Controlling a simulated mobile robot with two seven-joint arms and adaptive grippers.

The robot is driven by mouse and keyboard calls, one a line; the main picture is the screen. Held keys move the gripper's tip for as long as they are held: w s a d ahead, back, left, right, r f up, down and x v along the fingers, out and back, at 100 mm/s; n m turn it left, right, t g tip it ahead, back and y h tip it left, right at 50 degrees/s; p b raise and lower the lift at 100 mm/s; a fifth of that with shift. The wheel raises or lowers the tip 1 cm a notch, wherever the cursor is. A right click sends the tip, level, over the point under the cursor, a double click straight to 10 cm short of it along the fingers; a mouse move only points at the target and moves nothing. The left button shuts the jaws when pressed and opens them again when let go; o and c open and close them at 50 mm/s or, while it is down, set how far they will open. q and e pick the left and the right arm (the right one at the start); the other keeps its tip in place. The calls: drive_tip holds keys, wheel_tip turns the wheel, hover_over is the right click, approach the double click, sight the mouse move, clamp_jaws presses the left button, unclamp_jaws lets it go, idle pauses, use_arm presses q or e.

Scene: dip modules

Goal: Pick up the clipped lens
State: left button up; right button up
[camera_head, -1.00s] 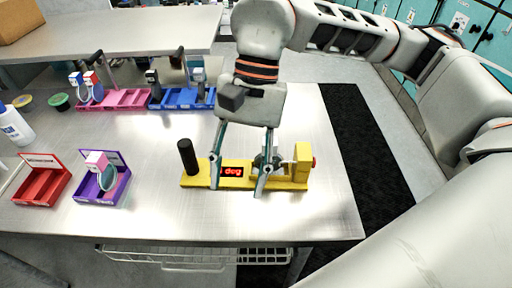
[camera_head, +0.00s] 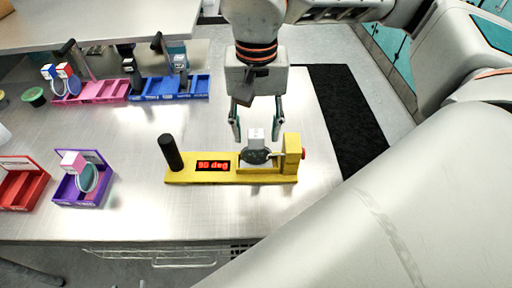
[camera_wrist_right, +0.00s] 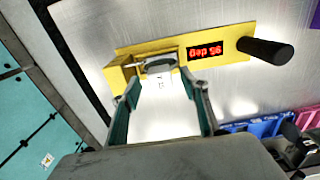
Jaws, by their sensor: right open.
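A lens in a white clip (camera_head: 257,153) sits upright in the holder at the right end of the yellow fixture (camera_head: 215,177). In the right wrist view the lens (camera_wrist_right: 160,65) lies just ahead of the fingers, with its white clip toward me. My right gripper (camera_head: 257,128) is open and empty, its two fingers on either side of the white clip and apart from it. The open fingers also show in the wrist view (camera_wrist_right: 166,92). I cannot tell the exact height gap. My left gripper is out of view.
The fixture carries a black post (camera_head: 171,153) and a lit red display (camera_head: 213,165). A purple box (camera_head: 72,193) with a pink-clipped lens and a red box (camera_head: 22,187) stand left. Pink (camera_head: 105,92) and blue (camera_head: 170,97) trays stand behind.

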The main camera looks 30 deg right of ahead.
wheel_tip(320, 180, down, 2)
clamp_jaws()
idle(0.4)
wheel_tip(320, 180, up, 20)
drive_tip(key=shift+p, duration=0.45)
